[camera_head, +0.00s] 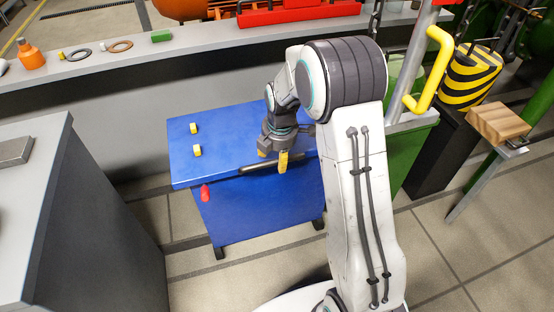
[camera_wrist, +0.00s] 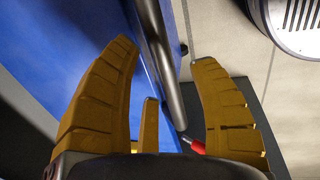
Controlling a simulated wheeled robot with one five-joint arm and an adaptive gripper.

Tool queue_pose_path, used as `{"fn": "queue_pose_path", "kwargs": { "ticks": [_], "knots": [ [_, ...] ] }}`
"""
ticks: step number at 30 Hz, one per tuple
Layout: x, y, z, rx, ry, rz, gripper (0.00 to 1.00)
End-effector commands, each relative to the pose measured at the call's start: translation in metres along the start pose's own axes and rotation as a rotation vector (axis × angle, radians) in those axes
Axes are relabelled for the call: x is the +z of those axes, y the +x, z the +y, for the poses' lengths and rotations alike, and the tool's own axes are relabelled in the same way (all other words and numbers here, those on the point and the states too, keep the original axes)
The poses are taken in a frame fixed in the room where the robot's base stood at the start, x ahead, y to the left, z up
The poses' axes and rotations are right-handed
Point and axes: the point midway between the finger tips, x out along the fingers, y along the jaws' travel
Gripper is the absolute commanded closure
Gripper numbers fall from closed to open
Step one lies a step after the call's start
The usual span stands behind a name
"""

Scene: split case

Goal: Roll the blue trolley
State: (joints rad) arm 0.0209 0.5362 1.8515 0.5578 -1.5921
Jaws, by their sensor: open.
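The blue trolley (camera_head: 232,143) stands in the middle of the head view, with a flat top and short dark feet on the floor. A dark bar handle (camera_head: 253,166) runs along its near edge. My gripper (camera_head: 273,158) is over this edge, pointing down at the handle. In the wrist view the yellow fingers of my gripper (camera_wrist: 163,55) are spread apart. The handle (camera_wrist: 160,60) shows in the gap between them, and I see no finger closed on it. The blue trolley body fills the left of that view (camera_wrist: 60,50).
Two small yellow pieces (camera_head: 197,150) sit on the trolley top. A red grip (camera_head: 205,193) sticks out at its front left. A grey cabinet (camera_head: 90,220) stands close at left, a grey bench (camera_head: 180,50) behind, and a green cabinet (camera_head: 408,150) at right. Tiled floor is open in front.

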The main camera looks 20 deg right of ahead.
Motion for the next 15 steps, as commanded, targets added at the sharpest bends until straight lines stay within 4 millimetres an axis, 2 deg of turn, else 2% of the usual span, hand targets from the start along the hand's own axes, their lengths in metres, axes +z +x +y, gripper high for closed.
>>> {"fn": "queue_pose_path", "kwargs": {
  "ticks": [6,15],
  "knots": [
    [-0.0001,0.0122,-0.0001,0.0,0.0,0.0,0.45],
    [-0.0001,0.0132,0.0,0.0,0.001,0.0,0.45]
  ]
}}
